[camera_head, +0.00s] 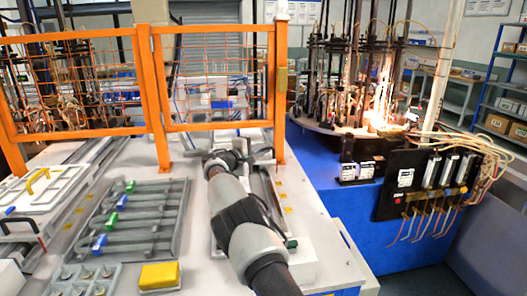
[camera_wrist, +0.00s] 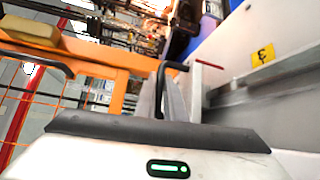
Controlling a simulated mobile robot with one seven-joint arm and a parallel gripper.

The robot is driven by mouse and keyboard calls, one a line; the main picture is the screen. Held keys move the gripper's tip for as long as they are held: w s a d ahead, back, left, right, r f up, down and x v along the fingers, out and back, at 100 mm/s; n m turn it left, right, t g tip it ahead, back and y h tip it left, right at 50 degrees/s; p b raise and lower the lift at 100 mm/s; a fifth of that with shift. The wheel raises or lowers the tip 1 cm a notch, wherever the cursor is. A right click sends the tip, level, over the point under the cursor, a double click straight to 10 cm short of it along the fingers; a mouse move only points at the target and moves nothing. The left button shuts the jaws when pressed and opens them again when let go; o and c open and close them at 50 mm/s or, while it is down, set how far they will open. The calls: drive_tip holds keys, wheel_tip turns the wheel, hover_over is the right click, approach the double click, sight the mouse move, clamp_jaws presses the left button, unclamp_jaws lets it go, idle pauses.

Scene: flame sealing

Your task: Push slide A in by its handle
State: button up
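My gripper (camera_head: 240,150) is at the far end of the slide track (camera_head: 267,192), in front of the orange fence. Its dark tip is small there and partly hidden by my arm. In the wrist view my gripper's grey fingers (camera_wrist: 171,98) stand close together at the middle. A black bent handle (camera_wrist: 174,66) shows at the fingers, its upper part turning to the right. I cannot tell whether the fingers press on it or only stand beside it. The slide's body is mostly hidden by my arm and gripper.
The orange mesh fence (camera_head: 150,85) runs close beyond my gripper. A grey tray (camera_head: 130,222) with blue- and green-tagged bars lies left, with a yellow block (camera_head: 160,275) in front. A burner machine with flames (camera_head: 380,100) stands right on a blue base (camera_head: 350,215).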

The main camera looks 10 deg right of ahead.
drive_tip(key=o, duration=0.4)
drive_tip(key=shift+o, duration=0.2)
drive_tip(key=b+v, duration=0.1)
drive_tip(key=v, duration=1.6)
drive_tip(key=shift+a, duration=0.2)
drive_tip(key=shift+s+r, duration=0.15)
drive_tip(key=shift+r, duration=0.05)
